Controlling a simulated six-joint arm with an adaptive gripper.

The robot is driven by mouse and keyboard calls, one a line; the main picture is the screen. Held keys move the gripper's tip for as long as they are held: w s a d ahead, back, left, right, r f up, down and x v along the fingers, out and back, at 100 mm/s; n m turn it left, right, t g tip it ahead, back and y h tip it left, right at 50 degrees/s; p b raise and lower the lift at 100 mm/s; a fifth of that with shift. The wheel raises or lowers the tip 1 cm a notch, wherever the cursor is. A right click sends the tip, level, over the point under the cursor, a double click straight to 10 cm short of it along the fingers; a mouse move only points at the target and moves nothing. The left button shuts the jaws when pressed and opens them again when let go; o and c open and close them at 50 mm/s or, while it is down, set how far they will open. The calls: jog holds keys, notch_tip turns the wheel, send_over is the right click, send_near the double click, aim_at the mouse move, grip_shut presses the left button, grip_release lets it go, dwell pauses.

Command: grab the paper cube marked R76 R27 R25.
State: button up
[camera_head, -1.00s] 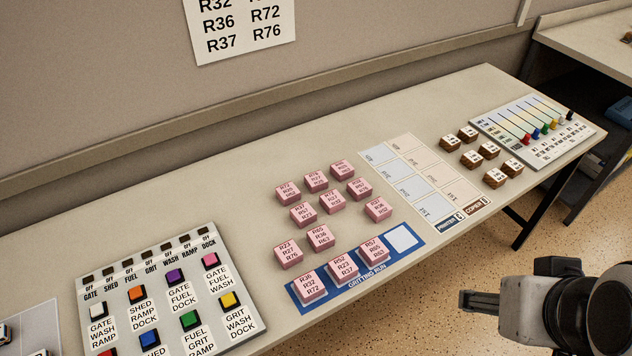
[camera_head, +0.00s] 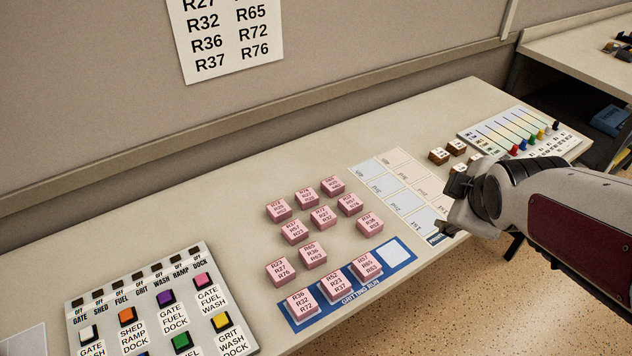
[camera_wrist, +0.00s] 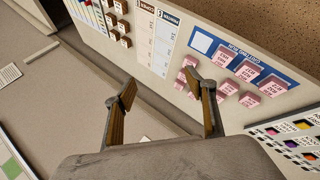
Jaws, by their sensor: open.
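Several pink paper cubes with printed labels stand in a loose group on the table. In the head view most labels are too small to read surely; the middle cube of the farthest row (camera_head: 306,196) seems to start with R76. A nearer cube (camera_head: 280,271) reads R23 R27 R76. Three more cubes stand on the blue strip (camera_head: 352,293), whose right-end white square is empty. My gripper (camera_head: 447,229) is right of the cubes, near the front end of the white card. In the wrist view my gripper (camera_wrist: 160,87) is open and empty, fingers wide apart, with pink cubes beyond the right finger.
The white card (camera_head: 392,182) lies right of the cubes. Brown blocks (camera_head: 439,156) and a slider panel (camera_head: 510,133) are farther right, partly behind my arm. A button panel (camera_head: 150,310) is at left. The table behind the cubes is clear; a wall (camera_head: 90,90) rises behind.

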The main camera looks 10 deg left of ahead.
jog(key=w+a+f+n+t+y, duration=0.1)
jog(key=w+a+f+n, duration=0.2)
jog(key=w+a+n, duration=0.35)
jog(key=n+t+y, duration=0.1)
jog(key=n+y, duration=0.4)
jog(key=n, duration=1.1)
send_over(321, 210)
jog(key=d, duration=0.8)
notch_tip(321, 210, down, 14)
jog(key=a+f+n+y, duration=0.1)
jog(key=a+f+n, duration=0.2)
jog(key=a+f+n+y, duration=0.1)
jog(key=a+f+n, duration=0.2)
jog(key=a+f, duration=0.1)
jog(key=shift+w+f, duration=0.1)
jog(key=shift+a+f+n+y, duration=0.3)
jog(key=shift+a+f+n, duration=0.15)
jog(key=shift+n, duration=0.1)
jog(key=shift+a, duration=0.1)
jog(key=shift+x, duration=1.15)
jog(key=shift+f, duration=0.15)
